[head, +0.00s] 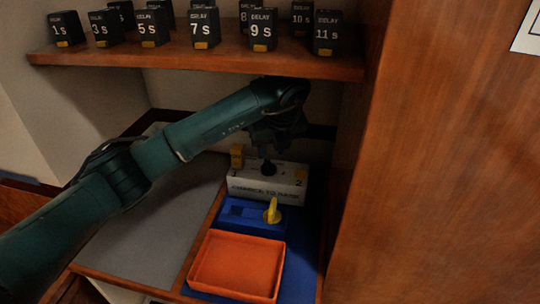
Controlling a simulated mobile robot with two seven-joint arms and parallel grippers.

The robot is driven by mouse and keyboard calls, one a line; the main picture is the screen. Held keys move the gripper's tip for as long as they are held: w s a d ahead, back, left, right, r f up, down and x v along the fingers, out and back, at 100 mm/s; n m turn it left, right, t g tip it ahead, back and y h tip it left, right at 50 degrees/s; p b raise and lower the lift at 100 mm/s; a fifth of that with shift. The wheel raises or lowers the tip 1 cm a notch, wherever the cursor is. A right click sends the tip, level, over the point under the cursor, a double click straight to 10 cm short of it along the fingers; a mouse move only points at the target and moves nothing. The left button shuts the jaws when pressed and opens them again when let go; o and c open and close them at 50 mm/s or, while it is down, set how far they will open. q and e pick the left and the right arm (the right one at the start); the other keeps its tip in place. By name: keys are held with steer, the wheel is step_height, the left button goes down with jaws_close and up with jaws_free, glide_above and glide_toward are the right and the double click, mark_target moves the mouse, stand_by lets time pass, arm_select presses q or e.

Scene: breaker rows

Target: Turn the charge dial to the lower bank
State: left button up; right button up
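A white box (265,188) stands in the lower compartment, with "1" and "2" on its upper face and printed text on its front that is too small to read surely. A dark knob-like part (268,167) shows between the numbers; it looks like the charge dial, but which bank it points to cannot be told. My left gripper (272,148) reaches in from the left and hangs over this box, close above the dark part. Whether it touches it, and whether its fingers are open or shut, is unclear against the dark background. My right gripper is not in view.
A blue box with a yellow lever (273,211) sits in front of the white box. An orange tray (238,264) lies nearer. A shelf (200,59) above holds several black delay blocks. A wooden wall (440,170) closes the right side. A grey surface (150,240) at left is clear.

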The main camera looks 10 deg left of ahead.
mark_target(269, 163)
arm_select(q)
steer(key=shift+x, duration=2.45)
steer(key=shift+s, duration=0.1)
jaws_close()
